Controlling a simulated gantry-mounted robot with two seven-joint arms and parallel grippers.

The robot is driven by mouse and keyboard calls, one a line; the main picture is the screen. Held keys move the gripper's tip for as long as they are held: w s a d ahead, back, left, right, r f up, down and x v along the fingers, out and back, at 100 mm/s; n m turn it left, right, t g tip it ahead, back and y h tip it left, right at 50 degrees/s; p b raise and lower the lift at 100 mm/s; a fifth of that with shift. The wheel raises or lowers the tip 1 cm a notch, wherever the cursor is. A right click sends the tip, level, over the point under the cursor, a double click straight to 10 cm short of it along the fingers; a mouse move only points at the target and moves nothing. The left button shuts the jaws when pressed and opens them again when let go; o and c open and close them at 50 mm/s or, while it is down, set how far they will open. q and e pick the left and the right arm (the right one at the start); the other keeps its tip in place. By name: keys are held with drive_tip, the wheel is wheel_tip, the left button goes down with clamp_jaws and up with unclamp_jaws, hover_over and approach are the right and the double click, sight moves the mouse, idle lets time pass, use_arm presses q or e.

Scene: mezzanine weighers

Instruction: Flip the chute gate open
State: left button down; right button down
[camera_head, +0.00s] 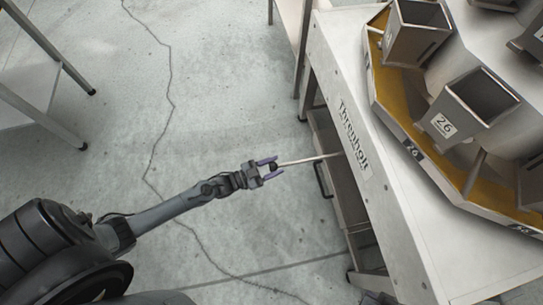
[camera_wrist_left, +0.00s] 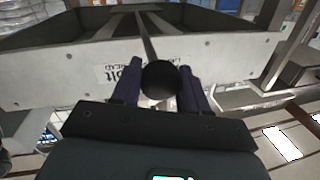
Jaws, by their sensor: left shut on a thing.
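A pale rod lever (camera_head: 308,160) sticks out from the side of the white weigher housing (camera_head: 350,125), marked "Thrumbolt" or similar. A round black knob (camera_head: 273,167) sits at its free end. My left gripper (camera_head: 274,168) has its purple fingers on either side of this knob and is shut on it. In the left wrist view the black knob (camera_wrist_left: 160,80) lies between the fingers, with the rod (camera_wrist_left: 147,40) running away from it towards the housing. The chute gate itself cannot be made out. My right gripper is not in view.
Numbered grey hoppers (camera_head: 465,112) stand on the yellow ring (camera_head: 386,85) above the housing. A dark loop handle (camera_head: 322,180) is below the lever. A metal table frame (camera_head: 45,120) stands at upper left. The cracked grey floor (camera_head: 120,130) between is clear.

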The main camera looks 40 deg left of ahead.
use_arm(q)
drive_tip(key=shift+r, duration=0.1)
idle(0.3)
drive_tip(key=c, duration=0.9)
unclamp_jaws()
drive_tip(key=shift+a, duration=0.1)
drive_tip(key=shift+o, duration=1.3)
drive_tip(key=shift+s, duration=0.2)
drive_tip(key=shift+a, duration=0.15)
